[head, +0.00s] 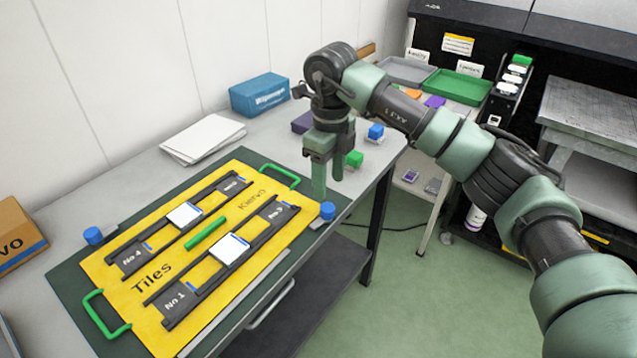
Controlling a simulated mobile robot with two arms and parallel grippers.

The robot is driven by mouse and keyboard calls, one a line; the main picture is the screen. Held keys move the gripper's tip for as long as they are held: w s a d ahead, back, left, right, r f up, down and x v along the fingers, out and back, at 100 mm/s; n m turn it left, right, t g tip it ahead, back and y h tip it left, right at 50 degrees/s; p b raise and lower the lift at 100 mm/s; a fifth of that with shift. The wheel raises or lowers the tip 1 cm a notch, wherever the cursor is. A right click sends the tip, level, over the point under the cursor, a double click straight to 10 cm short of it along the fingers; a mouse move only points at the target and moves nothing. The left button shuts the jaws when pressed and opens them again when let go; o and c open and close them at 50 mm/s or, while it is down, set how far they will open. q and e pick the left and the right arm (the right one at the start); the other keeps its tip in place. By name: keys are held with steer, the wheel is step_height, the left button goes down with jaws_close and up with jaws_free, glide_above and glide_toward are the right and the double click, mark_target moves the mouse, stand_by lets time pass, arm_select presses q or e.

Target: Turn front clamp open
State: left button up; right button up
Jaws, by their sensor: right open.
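A yellow board (160,290) marked "Tiles" and "Kiervo" lies on a dark green mat on the table. It carries black rails with white tiles (232,249). A blue knob (328,210) on a small grey base sits near the table's front edge, right of the board. It looks like a clamp. Another blue knob (93,235) stands at the board's left end. I cannot tell the clamp's setting. My right gripper (328,188) is open and empty, fingers pointing down, just above and behind the blue knob, seemingly apart from it. My left gripper is not in view.
A blue box (259,95) and papers (203,138) lie at the back. Green handles (106,315) rise from the board's ends. A cardboard box (18,238) is at left.

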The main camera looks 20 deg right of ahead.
mark_target(327, 207)
steer(key=shift+w, duration=0.45)
steer(key=shift+w+f, duration=0.1)
steer(key=shift+f, duration=0.2)
steer(key=f, duration=0.1)
steer(key=s+f, duration=0.1)
steer(key=f, duration=0.1)
steer(key=shift+f+p, duration=0.15)
steer(key=shift+p, duration=0.2)
step_height(327, 207, down, 2)
steer(key=shift+w+f, duration=0.1)
steer(key=shift+f, duration=0.15)
steer(key=shift+w+f, duration=0.1)
steer(key=shift+f, duration=0.4)
steer(key=c, duration=1)
jaws_close()
steer(key=shift+f+n, duration=0.1)
steer(key=shift+n, duration=0.4)
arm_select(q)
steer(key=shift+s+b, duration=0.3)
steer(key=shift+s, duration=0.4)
arm_select(e)
steer(key=shift+n, duration=0.3)
steer(key=o, duration=1)
jaws_free()
